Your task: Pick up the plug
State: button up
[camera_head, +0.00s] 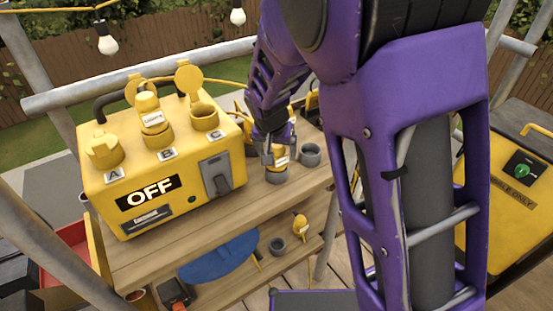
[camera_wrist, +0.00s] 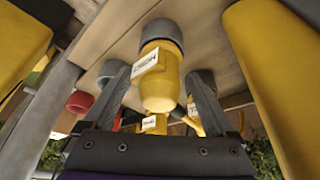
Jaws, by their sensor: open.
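A yellow plug (camera_head: 281,157) with a white label sits upright in a grey holder (camera_head: 276,174) on the wooden workbench. In the wrist view the plug (camera_wrist: 160,85) lies between the two fingers, its label facing left, and the grey holder (camera_wrist: 162,30) is at its far end. My gripper (camera_head: 273,153) is open around the plug; in the wrist view my gripper (camera_wrist: 157,76) shows a gap beside the plug on both sides. The fingers partly hide the plug in the head view.
A yellow power box (camera_head: 150,200) reading OFF stands left, with sockets A, B and C; a labelled plug (camera_head: 150,108) is in B. An empty grey holder (camera_head: 310,154) is right of my gripper. Another yellow plug (camera_head: 299,228) is on the lower shelf.

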jog(key=shift+r, duration=0.1)
grip_shut()
dwell(0.3)
